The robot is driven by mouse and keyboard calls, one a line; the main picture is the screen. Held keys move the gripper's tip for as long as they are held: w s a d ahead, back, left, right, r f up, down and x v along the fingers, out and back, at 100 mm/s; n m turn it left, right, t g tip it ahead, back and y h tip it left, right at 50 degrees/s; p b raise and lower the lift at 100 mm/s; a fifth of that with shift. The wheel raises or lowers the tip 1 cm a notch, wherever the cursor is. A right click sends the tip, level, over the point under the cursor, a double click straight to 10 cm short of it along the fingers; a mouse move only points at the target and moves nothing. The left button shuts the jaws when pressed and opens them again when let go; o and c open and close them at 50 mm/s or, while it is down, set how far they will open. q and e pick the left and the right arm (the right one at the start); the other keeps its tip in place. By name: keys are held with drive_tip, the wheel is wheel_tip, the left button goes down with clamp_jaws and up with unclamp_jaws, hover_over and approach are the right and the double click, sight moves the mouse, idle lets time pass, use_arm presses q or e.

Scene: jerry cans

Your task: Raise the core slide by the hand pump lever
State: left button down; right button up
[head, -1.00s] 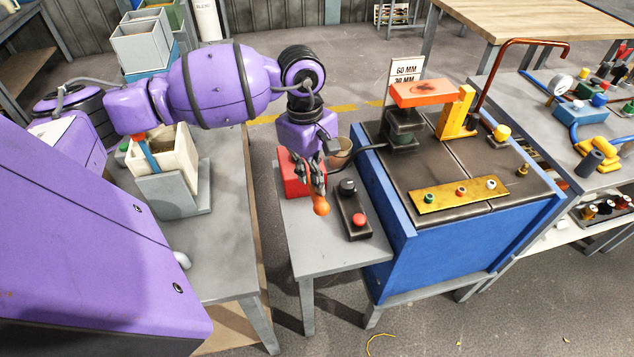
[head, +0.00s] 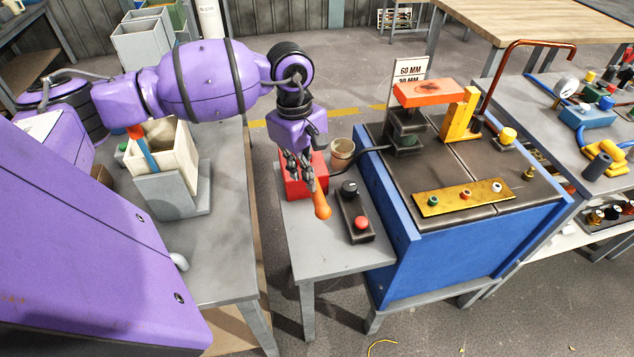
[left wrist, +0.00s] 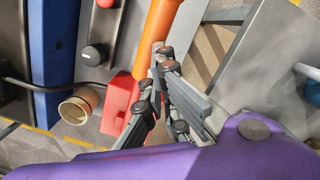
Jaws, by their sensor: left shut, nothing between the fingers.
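The hand pump is a red block (head: 293,188) on a small grey table in the head view. Its orange lever (head: 321,205) sticks out toward the front. My left gripper (head: 308,182) is at the pump, right beside the lever, shut with nothing in it. In the left wrist view, the closed fingers (left wrist: 163,58) lie against or just over the orange lever (left wrist: 158,32); contact cannot be told. A dark block (head: 406,135) under an orange plate (head: 428,92) stands on the blue bench; it looks like the core slide. My right gripper is not in view.
A black control box (head: 357,222) with a red button sits right of the lever. A beige cup (head: 342,152) stands behind the pump. A black hose (head: 372,150) runs to the dark block. A sign (head: 411,70) reads 60 MM. A grey table with a cream bin (head: 170,160) is left.

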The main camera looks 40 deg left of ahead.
use_arm(q)
wheel_tip(320, 180, up, 12)
drive_tip(key=a, duration=0.1)
idle(0.5)
drive_tip(key=shift+f, duration=0.1)
idle(0.9)
